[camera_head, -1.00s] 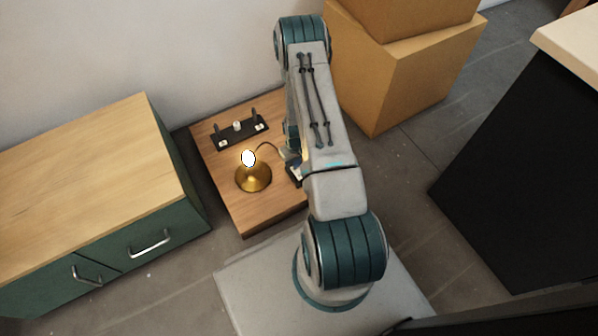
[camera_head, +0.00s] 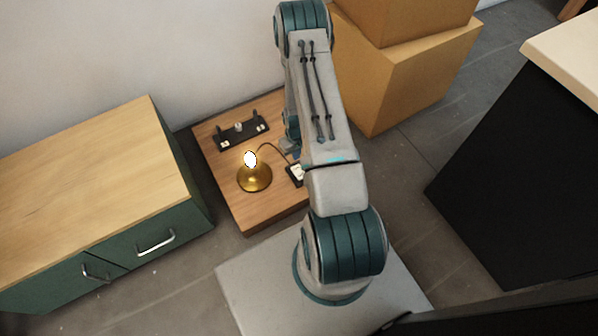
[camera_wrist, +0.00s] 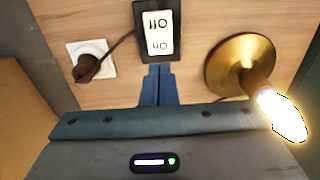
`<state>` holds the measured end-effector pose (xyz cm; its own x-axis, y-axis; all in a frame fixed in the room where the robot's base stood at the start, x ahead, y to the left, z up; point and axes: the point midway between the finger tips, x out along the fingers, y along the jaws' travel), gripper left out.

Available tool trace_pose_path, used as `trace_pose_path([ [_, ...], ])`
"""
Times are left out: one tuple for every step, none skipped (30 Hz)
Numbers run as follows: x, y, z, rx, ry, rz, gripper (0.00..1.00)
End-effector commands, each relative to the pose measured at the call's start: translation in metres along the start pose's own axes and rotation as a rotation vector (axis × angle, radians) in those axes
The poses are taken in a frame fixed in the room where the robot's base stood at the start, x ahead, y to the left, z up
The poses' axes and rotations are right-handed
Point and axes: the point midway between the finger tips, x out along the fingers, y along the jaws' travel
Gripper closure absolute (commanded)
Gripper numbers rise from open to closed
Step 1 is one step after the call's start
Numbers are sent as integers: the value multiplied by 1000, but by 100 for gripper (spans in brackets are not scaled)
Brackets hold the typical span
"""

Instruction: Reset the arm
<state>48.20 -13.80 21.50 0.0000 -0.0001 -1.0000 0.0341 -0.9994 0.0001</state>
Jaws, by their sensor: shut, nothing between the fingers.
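My arm rises through the middle of the head view, and its forearm hides part of the low wooden table. In the wrist view my gripper (camera_wrist: 158,85) has its two blue fingers together with nothing between them. The fingertips appear just below the black switch box (camera_wrist: 157,30), whose white face reads On and Off; contact cannot be told. The switch box also shows beside my arm in the head view (camera_head: 295,174). The brass lamp (camera_head: 254,178) stands upright with its bulb (camera_head: 250,159) glowing. A brown plug (camera_wrist: 87,68) sits in a white wall-type socket (camera_wrist: 104,50).
The wooden table (camera_head: 228,190) stands against the wall and carries a black rack (camera_head: 241,131) behind the lamp. A green cabinet (camera_head: 105,180) is on the left. Cardboard boxes (camera_head: 400,75) are stacked right of my arm. A dark counter (camera_head: 520,160) stands far right.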

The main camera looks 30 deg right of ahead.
Motion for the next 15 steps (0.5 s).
trace_pose_path([
  [0, 0, 0, 0, 0, 0, 100],
  [0, 0, 0, 0, 0, 0, 100],
  [0, 0, 0, 0, 0, 0, 100],
  [0, 0, 0, 0, 0, 0, 100],
  [0, 0, 0, 0, 0, 0, 100],
  [0, 0, 0, 0, 0, 0, 100],
  [0, 0, 0, 0, 0, 0, 100],
  [0, 0, 0, 0, 0, 0, 100],
  [0, 0, 0, 0, 0, 0, 100],
  [-1, 0, 0, 0, 0, 0, 100],
  [-4, 0, -1, 0, 1, 1, 100],
  [-11, 0, -3, 0, 3, 1, 100],
  [-18, -1, -4, 0, 6, 2, 100],
  [-29, -1, -7, 0, 8, 4, 100],
  [-46, -2, -10, 0, 13, 6, 100],
])
